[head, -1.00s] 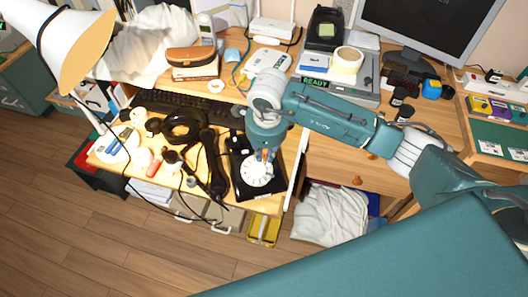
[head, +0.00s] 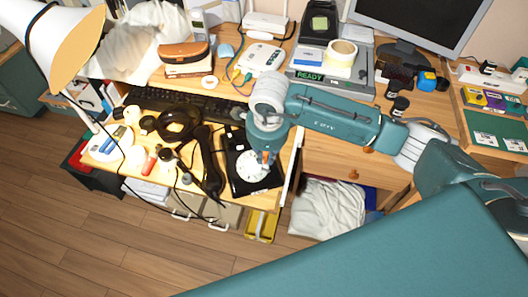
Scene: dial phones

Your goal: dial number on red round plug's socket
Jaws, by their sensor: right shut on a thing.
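A black phone (head: 240,186) with a white round dial (head: 252,167) lies near the front edge of the desk. Its black handset (head: 210,165) lies beside it on the left. My right gripper (head: 265,158) comes down over the dial's upper right edge. Its fingers are shut at the dial and partly cover it; the exact contact is too small to make out. A small red item (head: 150,162) lies among dark cords on the left of the desk. I cannot tell whether it is the red round plug, nor which socket is meant. My left gripper is out of view.
A black keyboard (head: 170,100) lies behind the phone. A white box (head: 261,57) with yellow and blue cables stands farther back, left of a device showing READY (head: 308,76). A lamp (head: 62,40) stands at the left. Open floor lies in front of the desk.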

